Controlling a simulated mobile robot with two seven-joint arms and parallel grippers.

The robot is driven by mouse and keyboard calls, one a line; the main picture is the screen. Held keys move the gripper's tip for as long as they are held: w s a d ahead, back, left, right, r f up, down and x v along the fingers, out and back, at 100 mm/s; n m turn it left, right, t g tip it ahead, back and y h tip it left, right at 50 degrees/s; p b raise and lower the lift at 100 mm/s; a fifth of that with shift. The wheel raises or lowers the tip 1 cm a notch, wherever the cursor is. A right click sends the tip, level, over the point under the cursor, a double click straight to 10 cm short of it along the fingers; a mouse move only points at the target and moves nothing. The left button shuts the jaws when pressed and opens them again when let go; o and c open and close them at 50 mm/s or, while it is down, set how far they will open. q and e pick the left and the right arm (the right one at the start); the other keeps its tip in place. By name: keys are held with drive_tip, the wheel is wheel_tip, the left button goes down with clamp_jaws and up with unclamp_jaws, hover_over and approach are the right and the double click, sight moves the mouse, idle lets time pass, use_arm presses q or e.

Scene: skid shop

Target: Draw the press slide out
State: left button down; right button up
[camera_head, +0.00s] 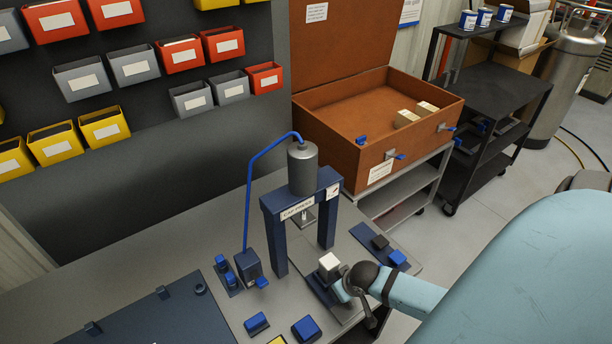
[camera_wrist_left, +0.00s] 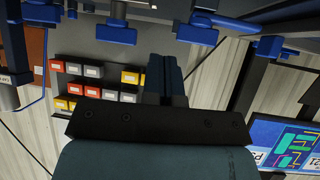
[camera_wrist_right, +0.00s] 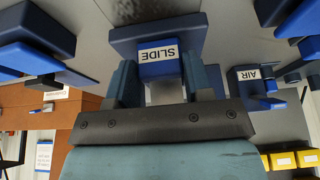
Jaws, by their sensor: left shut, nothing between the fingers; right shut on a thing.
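The press (camera_head: 276,235) is a dark blue frame with a grey cylinder on top and a label on its crossbar. The press slide (camera_head: 317,289) is a dark plate in front of the frame's legs, with a pale block (camera_head: 329,265) on it. My right gripper (camera_head: 347,287) is at the slide's front end, partly hidden by its own arm. In the right wrist view its fingers are shut on the blue slide handle (camera_wrist_right: 158,66), labelled SLIDE. My left gripper (camera_wrist_left: 166,75) shows only in the left wrist view, shut and empty, away from the press.
A blue air valve box (camera_head: 250,264) with a hose stands left of the press. Blue blocks (camera_head: 306,329) lie on the bench front. A brown open crate (camera_head: 330,130) on a cart and a black cart (camera_head: 490,100) stand behind. Coloured bins (camera_head: 130,65) hang on the wall.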

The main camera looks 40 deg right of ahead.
drive_tip(key=shift+s, duration=0.1)
drive_tip(key=shift+s+a, duration=0.2)
drive_tip(key=shift+s, duration=1.75)
drive_tip(key=shift+s, duration=0.45)
drive_tip(key=o, duration=0.8)
drive_tip(key=shift+c, duration=0.2)
wheel_tip(320, 180, up, 5)
drive_tip(key=shift+f, duration=0.2)
drive_tip(key=shift+v, duration=2)
